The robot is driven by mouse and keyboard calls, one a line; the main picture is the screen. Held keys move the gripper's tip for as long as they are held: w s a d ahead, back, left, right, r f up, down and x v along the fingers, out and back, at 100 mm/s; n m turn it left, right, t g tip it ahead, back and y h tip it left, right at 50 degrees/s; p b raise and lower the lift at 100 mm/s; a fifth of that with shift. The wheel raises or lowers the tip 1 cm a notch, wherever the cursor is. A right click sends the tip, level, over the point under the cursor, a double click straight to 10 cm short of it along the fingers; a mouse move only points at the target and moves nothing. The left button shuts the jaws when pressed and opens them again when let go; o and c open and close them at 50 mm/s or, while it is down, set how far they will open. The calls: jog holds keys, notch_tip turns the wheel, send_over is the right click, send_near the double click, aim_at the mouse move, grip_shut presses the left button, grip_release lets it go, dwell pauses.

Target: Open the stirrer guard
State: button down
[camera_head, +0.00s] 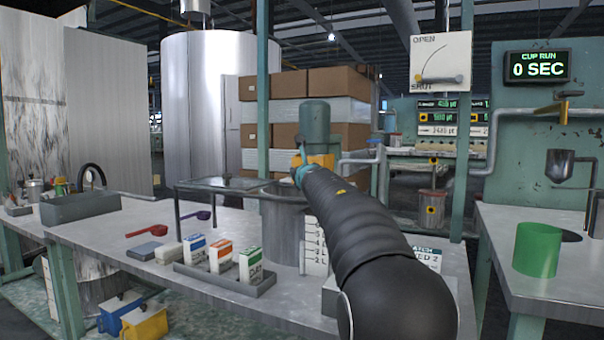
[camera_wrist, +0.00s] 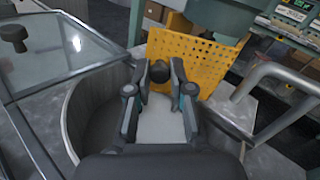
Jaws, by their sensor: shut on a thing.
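The stirrer guard (camera_wrist: 200,58) is a yellow perforated panel, standing tilted at the far side of the round metal vessel (camera_wrist: 85,115) in the wrist view. My gripper (camera_wrist: 160,75) is closed around a dark round knob (camera_wrist: 159,71) on the guard's face. In the head view a small part of the yellow guard (camera_head: 323,160) shows beyond my gripper (camera_head: 303,172), below the green stirrer motor (camera_head: 315,121). My arm hides much of the guard and the right side of the vessel (camera_head: 281,224) there.
A framed glass lid (camera_wrist: 60,50) with a black knob lies left of the vessel. A grey pipe rail (camera_wrist: 275,80) is close on the right. A tray (camera_head: 228,279) of coloured cartons stands in front of the vessel. The left bench has free room.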

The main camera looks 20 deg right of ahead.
jog(key=shift+s+d+r, duration=0.1)
jog(key=shift+d+r, duration=0.05)
jog(key=shift+d, duration=0.1)
jog(key=c, duration=1)
grip_release()
jog(key=shift+d, duration=0.15)
jog(key=shift+a, duration=0.4)
jog(key=shift+s+a, duration=0.3)
jog(key=shift+s, duration=1.65)
jog(key=shift+s+a, duration=0.25)
jog(key=shift+s, duration=1.75)
jog(key=shift+s+a, duration=0.3)
jog(key=shift+s, duration=1.65)
